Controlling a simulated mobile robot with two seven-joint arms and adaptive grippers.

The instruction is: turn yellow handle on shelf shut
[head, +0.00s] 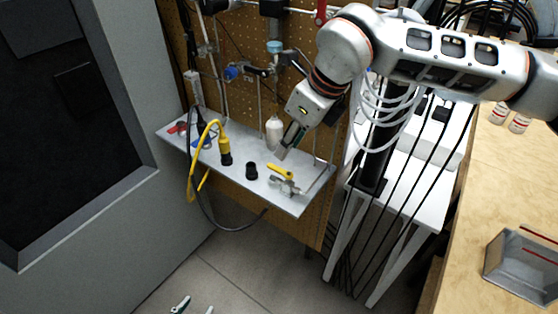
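The yellow handle (279,172) sits on a metal valve (285,185) near the right end of the grey shelf (235,178). The handle lies slantwise, running from upper left to lower right. My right gripper (284,153) reaches down from the upper right, and its tips are just above and behind the handle, seemingly apart from it. Its fingers are seen edge-on, so their opening is unclear. My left gripper (195,306) shows only its two fingertips at the bottom edge, spread apart with nothing between them.
On the shelf stand a white bottle (273,133), a black cap (251,171) and a yellow connector (224,148) with a looping yellow cable. A pegboard (240,100) rises behind. A white side table (405,190) and hanging black cables stand to the right.

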